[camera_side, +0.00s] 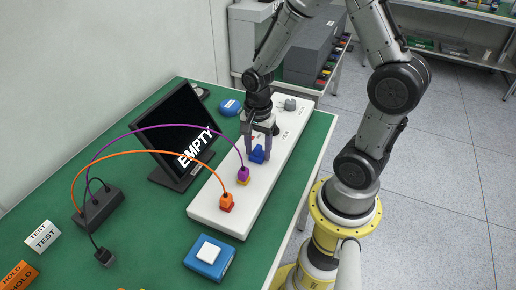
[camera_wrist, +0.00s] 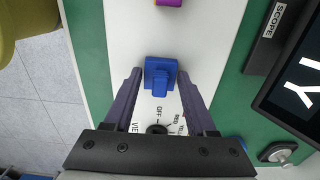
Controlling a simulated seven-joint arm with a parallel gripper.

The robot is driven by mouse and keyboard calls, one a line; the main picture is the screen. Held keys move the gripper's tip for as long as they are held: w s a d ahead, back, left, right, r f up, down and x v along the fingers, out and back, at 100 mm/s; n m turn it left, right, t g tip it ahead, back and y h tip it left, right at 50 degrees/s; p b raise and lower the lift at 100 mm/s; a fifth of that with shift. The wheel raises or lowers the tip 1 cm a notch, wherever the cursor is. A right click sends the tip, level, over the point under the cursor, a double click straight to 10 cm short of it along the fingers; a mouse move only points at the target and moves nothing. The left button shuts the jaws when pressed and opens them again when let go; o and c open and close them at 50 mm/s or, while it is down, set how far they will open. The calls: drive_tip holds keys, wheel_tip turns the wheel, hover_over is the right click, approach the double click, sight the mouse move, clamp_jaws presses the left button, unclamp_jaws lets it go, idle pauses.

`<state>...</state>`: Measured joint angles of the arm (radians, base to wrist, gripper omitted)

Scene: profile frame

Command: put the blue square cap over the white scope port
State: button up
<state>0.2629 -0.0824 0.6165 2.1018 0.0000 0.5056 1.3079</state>
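The blue square cap (camera_wrist: 160,74) is at the white panel, between my gripper's fingertips in the wrist view. It also shows in the side view (camera_side: 257,156), partly behind the fingers. It has a wide square part and a smaller raised block. My gripper (camera_wrist: 160,76) points down over the panel, its two purple-grey fingers on either side of the cap. A narrow gap seems to show at each side. In the side view the gripper (camera_side: 259,150) is low at the panel. I cannot make out the white scope port; whether it lies beneath the cap is hidden.
The long white panel (camera_side: 216,207) carries an orange plug (camera_side: 227,201), a purple plug (camera_side: 243,173) and a dial (camera_wrist: 157,129). A monitor (camera_side: 182,134) reading EMPTY stands left. A blue box with a white square top (camera_side: 209,258) sits in front. Cables arch to a dark box (camera_side: 98,204).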

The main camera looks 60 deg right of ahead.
sight(257, 147)
drive_tip(key=o, duration=0.3)
wheel_tip(257, 147, up, 14)
drive_tip(key=shift+f, duration=0.1)
idle(0.5)
drive_tip(key=s+a+r+n+t, duration=0.2)
drive_tip(key=s+n, duration=0.1)
drive_tip(key=n, duration=0.3)
drive_tip(key=s+a+r+n+t, duration=0.1)
drive_tip(key=s+a+r+n, duration=0.1)
drive_tip(key=n, duration=0.4)
drive_tip(key=s+a+r+n+t, duration=0.2)
drive_tip(key=s+a+n, duration=0.1)
drive_tip(key=n, duration=0.3)
drive_tip(key=shift+s+r+t, duration=0.3)
drive_tip(key=shift+s, duration=0.5)
